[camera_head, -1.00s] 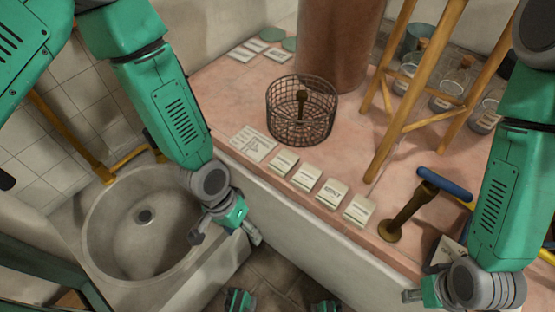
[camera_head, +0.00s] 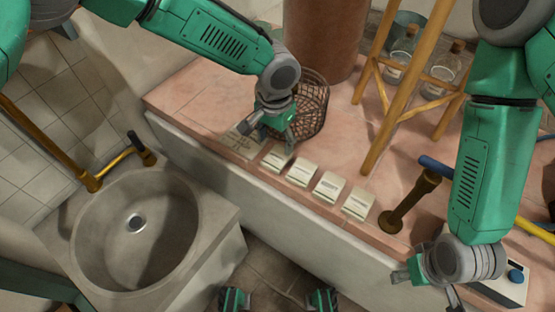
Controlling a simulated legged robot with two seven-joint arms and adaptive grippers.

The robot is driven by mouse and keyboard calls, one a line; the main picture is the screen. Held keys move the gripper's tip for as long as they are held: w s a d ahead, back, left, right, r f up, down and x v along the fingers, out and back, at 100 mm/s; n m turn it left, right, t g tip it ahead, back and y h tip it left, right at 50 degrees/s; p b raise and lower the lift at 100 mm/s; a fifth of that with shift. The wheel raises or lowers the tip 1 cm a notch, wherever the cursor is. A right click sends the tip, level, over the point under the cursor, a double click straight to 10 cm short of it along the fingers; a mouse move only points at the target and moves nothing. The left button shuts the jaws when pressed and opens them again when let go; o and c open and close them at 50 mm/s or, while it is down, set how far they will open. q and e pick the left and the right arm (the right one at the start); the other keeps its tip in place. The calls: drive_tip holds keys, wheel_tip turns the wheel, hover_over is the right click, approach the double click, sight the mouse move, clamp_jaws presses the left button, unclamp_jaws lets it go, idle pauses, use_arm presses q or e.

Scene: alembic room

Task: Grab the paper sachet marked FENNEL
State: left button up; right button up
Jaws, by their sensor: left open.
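My right gripper (camera_head: 428,287) looks open and empty, hanging low at the right, in front of the counter edge.
A wire basket (camera_head: 314,115) stands behind my left gripper, which partly covers it. Wooden legs (camera_head: 400,95) rise behind. A stone sink (camera_head: 190,250) is at the left.

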sight(275, 160)
use_arm(q)
wheel_tip(275, 160, down, 3)
drive_tip(key=shift+r, duration=0.2)
drive_tip(key=f+b, duration=0.1)
drive_tip(key=f, duration=0.1)
drive_tip(key=f+b, duration=0.1)
drive_tip(key=f, duration=0.2)
drive_tip(key=shift+s+a, duration=0.1)
drive_tip(key=shift+s, duration=0.1)
drive_tip(key=c, duration=0.5)
